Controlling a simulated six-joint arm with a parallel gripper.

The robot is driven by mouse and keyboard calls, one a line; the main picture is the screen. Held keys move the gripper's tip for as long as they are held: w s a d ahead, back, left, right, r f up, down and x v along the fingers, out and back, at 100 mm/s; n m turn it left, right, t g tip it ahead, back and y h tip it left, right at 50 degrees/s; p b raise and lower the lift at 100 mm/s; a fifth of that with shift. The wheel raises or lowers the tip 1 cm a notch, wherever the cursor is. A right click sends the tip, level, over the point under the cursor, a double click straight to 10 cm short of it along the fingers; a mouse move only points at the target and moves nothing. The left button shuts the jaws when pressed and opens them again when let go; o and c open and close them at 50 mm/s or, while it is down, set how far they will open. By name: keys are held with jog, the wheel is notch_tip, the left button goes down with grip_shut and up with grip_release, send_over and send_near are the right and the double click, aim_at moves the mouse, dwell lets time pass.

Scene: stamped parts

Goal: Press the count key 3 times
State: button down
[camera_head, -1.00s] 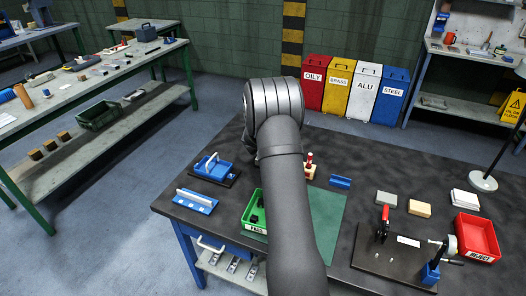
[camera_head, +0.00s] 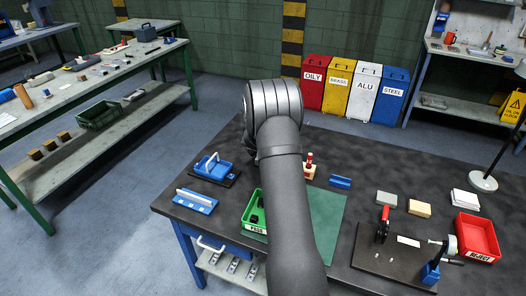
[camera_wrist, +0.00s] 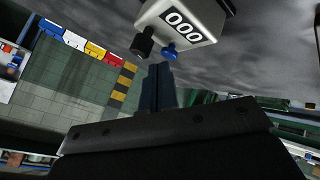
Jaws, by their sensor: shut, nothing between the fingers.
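In the wrist view, a light grey tally counter (camera_wrist: 187,22) shows 000 in its window. A blue round key (camera_wrist: 170,51) and a black knob (camera_wrist: 143,43) stick out of its near side; which one is the count key is not labelled. My gripper (camera_wrist: 160,68) has its dark fingers together, with nothing between them. The fingertips show just below the blue key and black knob; whether they touch either cannot be told. In the head view, my arm hides the gripper and the counter.
The dark bench (camera_head: 365,170) holds a green PASS tray (camera_head: 247,217), a red REJECT tray (camera_head: 478,238), a red-handled clamp (camera_head: 383,225) and a blue-handled fixture (camera_head: 212,168). A green mat (camera_head: 325,220) lies beside my arm. The bench's back middle is fairly clear.

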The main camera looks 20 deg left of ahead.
jog(key=shift+f, duration=0.5)
dwell(0.8)
jog(key=shift+r, duration=0.9)
jog(key=shift+r, duration=2.55)
dwell(0.6)
notch_tip(320, 180, up, 4)
jog(key=shift+f, duration=0.1)
